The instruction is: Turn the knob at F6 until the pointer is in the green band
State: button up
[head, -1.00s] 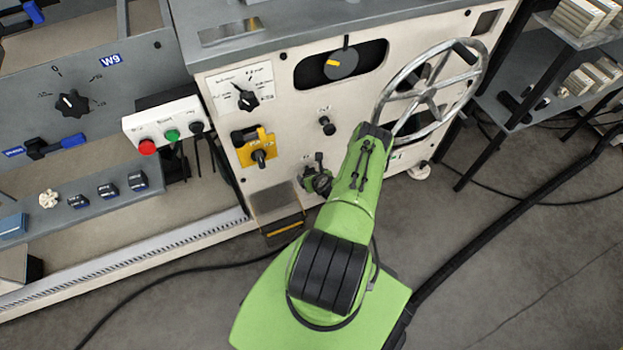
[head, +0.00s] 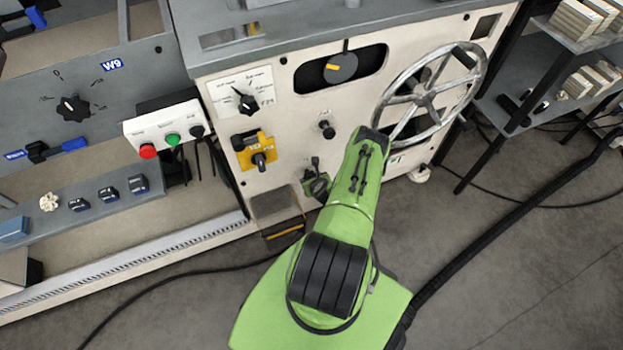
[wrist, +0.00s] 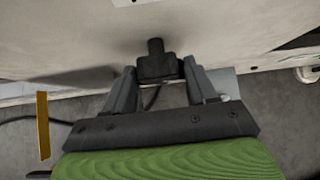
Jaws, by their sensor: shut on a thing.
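In the wrist view a black knob (wrist: 157,67) with a short stem sticks out from the cream panel. My gripper (wrist: 159,72) is shut on it, one finger on each side. In the head view my gripper (head: 316,186) is low on the front of the cream machine, partly hidden by my green arm. I cannot read an F6 label. No pointer in a green band can be made out; a small green mark (head: 394,158) shows beside my arm below the handwheel.
The spoked handwheel (head: 426,92) stands out just right of my arm. A yellow-plated switch (head: 259,158), a small black knob (head: 327,129) and a rotary selector (head: 247,102) are on the same panel. A push-button box (head: 168,135) is to the left.

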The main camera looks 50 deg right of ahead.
jog(key=shift+w+a+f+n+g+h+p, duration=0.1)
jog(key=shift+n+g+h, duration=0.5)
jog(key=shift+h, duration=0.55)
jog(key=shift+s+a+f+n+g+h+p, duration=0.1)
jog(key=shift+n+g+h, duration=0.25)
jog(key=shift+n+h, duration=0.6)
jog(key=shift+w+n+g+h+p, duration=0.1)
jog(key=shift+n+g+h, duration=0.4)
jog(key=shift+h, duration=0.8)
jog(key=o, duration=1.1)
jog(key=shift+c, duration=0.2)
jog(key=shift+r, duration=0.1)
